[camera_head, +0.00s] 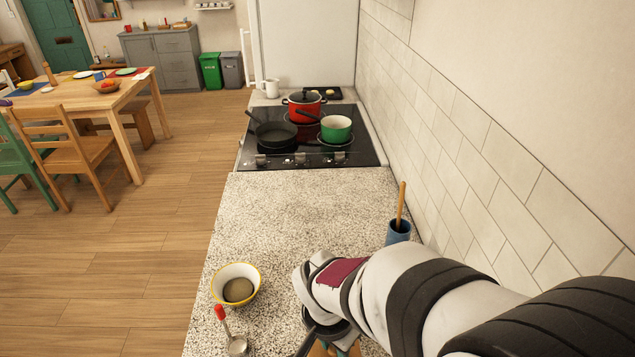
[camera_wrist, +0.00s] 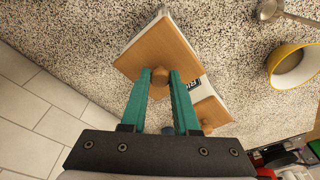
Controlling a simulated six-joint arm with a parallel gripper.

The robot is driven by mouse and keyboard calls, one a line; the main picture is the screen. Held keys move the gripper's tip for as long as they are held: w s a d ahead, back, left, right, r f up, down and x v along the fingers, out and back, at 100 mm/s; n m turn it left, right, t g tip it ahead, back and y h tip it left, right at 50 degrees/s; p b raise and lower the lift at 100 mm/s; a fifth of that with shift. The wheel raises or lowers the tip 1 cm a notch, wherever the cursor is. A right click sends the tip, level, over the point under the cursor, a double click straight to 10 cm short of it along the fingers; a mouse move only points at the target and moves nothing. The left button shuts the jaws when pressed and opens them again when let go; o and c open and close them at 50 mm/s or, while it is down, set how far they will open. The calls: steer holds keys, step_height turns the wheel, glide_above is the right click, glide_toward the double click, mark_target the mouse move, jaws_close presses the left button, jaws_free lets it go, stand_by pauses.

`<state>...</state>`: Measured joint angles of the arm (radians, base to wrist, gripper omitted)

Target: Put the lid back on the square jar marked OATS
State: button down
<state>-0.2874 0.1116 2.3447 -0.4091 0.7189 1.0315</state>
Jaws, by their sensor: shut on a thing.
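In the wrist view, my gripper (camera_wrist: 168,76) has its two teal fingers closed about the round knob of a square wooden lid (camera_wrist: 153,50). White edges show along the lid's far side, perhaps a white jar (camera_wrist: 205,73) under it; I cannot tell whether the lid rests on it or hangs above. A second wooden top (camera_wrist: 210,114) shows partly behind the right finger. A dark label (camera_wrist: 194,85) between them is too small and covered to read as OATS.
A yellow-rimmed bowl (camera_head: 237,285) and a red-handled metal scoop (camera_head: 236,345) lie left of my arm on the speckled counter (camera_head: 300,205). A blue pot with a wooden handle (camera_head: 398,231) stands by the tiled wall. Counter toward the hob (camera_head: 345,152) is clear.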

stand_by(0.3)
steer(key=shift+c, duration=0.5)
jaws_free()
steer(key=shift+r, duration=3.45)
jaws_close()
